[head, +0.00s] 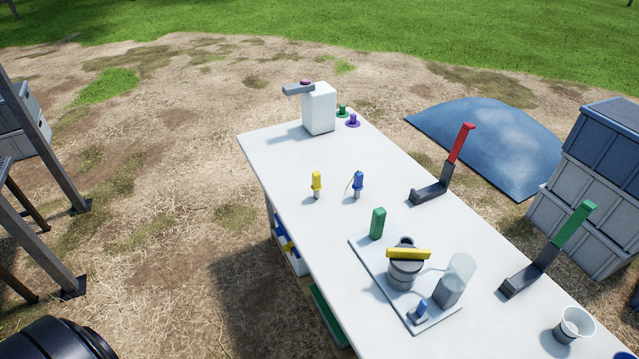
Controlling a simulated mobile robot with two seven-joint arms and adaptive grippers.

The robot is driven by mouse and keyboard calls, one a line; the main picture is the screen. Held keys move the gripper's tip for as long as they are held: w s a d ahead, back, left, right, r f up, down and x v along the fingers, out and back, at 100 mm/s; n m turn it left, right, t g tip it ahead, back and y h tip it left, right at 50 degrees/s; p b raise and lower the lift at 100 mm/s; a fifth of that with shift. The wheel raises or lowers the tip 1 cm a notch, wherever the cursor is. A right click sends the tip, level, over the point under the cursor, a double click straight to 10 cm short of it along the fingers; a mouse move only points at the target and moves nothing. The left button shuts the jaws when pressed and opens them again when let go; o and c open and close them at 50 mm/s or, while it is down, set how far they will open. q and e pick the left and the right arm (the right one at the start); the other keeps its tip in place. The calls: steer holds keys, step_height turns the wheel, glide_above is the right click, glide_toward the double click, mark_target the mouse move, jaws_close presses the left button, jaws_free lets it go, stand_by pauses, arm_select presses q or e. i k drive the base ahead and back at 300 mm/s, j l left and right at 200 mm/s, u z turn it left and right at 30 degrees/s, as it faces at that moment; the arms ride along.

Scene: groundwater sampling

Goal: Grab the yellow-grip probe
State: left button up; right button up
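The yellow-grip probe (316,182) stands upright near the left edge of the white table (285,160), with a short grey lower part under its yellow grip. A similar blue-grip probe (357,182) stands just to its right, apart from it. No gripper shows touching or near the yellow-grip probe. Neither of my grippers is in the head view.
A white dispenser (320,108) stands at the table's far end. Nearer, a tray (383,285) carries a dark pot with a yellow handle (408,253), a green block (377,223) and a clear container. Red-handled (461,143) and green-handled (573,225) stands rise on the right.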

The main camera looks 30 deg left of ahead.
mark_target(317, 186)
steer(key=i+j+z, duration=0.1)
steer(key=j, duration=0.3)
steer(key=i+j+z, duration=0.1)
steer(key=j, duration=0.25)
steer(key=i+j+z, duration=0.1)
steer(key=j, duration=0.3)
steer(key=i+j+z, duration=0.1)
steer(key=j, duration=0.3)
